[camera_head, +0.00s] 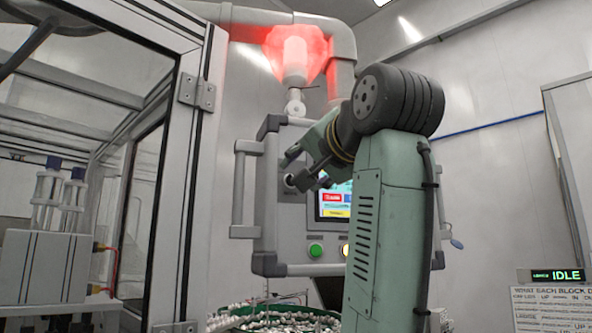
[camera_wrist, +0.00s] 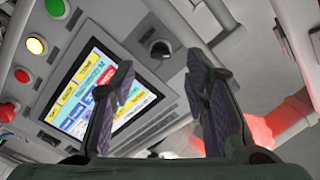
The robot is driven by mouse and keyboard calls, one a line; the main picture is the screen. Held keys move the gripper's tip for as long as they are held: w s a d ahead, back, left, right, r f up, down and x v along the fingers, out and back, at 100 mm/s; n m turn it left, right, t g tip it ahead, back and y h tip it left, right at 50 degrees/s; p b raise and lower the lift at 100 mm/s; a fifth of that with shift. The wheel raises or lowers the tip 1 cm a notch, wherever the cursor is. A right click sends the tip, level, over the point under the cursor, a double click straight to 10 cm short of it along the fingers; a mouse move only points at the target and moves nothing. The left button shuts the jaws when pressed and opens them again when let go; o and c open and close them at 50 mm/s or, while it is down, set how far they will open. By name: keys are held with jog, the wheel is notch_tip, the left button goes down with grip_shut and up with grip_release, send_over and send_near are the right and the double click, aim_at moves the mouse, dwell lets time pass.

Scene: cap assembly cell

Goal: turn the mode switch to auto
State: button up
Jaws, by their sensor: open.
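In the head view my gripper (camera_head: 296,169) is close to the upper left of the control panel (camera_head: 288,225). My arm covers much of the panel there. Whether the fingers touch the knob I cannot tell.
The touchscreen (camera_wrist: 90,85) lies beside my left finger in the wrist view. A green button (camera_wrist: 34,46), a lit yellow button and red buttons line the panel. A red beacon (camera_head: 295,55) glows above. A glazed frame (camera_head: 190,150) stands left; an IDLE sign (camera_head: 565,275) is at right.

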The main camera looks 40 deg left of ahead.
jog(key=p+x, duration=0.1)
jog(key=x, duration=0.4)
jog(key=shift+w+a+p, duration=0.2)
jog(key=shift+a+p, duration=0.15)
jog(key=shift+c, duration=0.3)
grip_shut()
